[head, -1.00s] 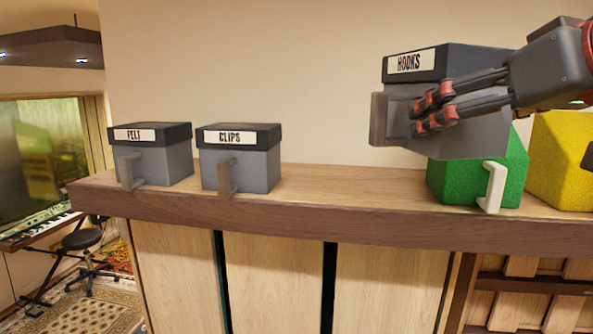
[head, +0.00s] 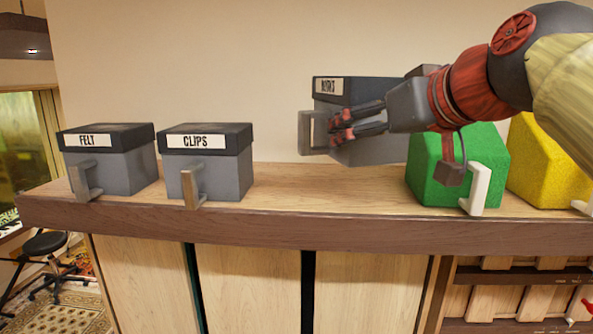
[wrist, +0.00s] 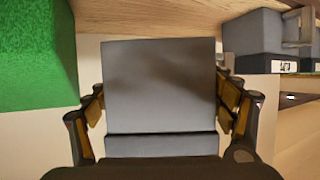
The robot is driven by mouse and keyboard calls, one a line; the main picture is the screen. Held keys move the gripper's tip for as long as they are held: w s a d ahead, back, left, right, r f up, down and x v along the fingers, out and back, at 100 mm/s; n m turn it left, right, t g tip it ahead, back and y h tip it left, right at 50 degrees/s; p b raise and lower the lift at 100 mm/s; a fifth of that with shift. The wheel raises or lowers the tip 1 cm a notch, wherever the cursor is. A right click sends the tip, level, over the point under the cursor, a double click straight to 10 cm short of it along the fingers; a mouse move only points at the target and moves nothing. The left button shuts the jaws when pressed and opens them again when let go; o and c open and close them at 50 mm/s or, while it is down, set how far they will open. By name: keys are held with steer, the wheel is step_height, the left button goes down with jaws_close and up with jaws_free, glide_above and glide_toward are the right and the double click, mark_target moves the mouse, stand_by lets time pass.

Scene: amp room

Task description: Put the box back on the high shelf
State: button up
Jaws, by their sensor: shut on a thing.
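The grey HOOKS box (head: 375,145) with a dark lid and a side handle is held by my gripper (head: 345,128) in the head view. The label is partly shaded. In the wrist view the box (wrist: 160,85) fills the middle, with my gripper's fingers (wrist: 165,110) on both its sides. My arm covers part of the box's right side.
The grey FELT box (head: 108,160) and CLIPS box (head: 207,162) stand at the left of the shelf. A green box (head: 480,155) with a white handle and a yellow box (head: 540,165) stand at the right. The shelf is bare between CLIPS and green.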

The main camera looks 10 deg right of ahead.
steer(key=w+f, duration=0.1)
steer(key=w+a+f, duration=0.1)
steer(key=w+f, duration=0.1)
steer(key=w+f+p, duration=0.1)
steer(key=f, duration=0.1)
steer(key=shift+w+a+f, duration=0.2)
steer(key=shift+w+a, duration=0.1)
steer(key=shift+a, duration=0.05)
steer(key=shift+w+f, duration=0.15)
steer(key=shift+f, duration=1.6)
steer(key=shift+f, duration=0.15)
steer(key=o, duration=1.6)
steer(key=shift+f, duration=0.1)
steer(key=shift+c, duration=0.2)
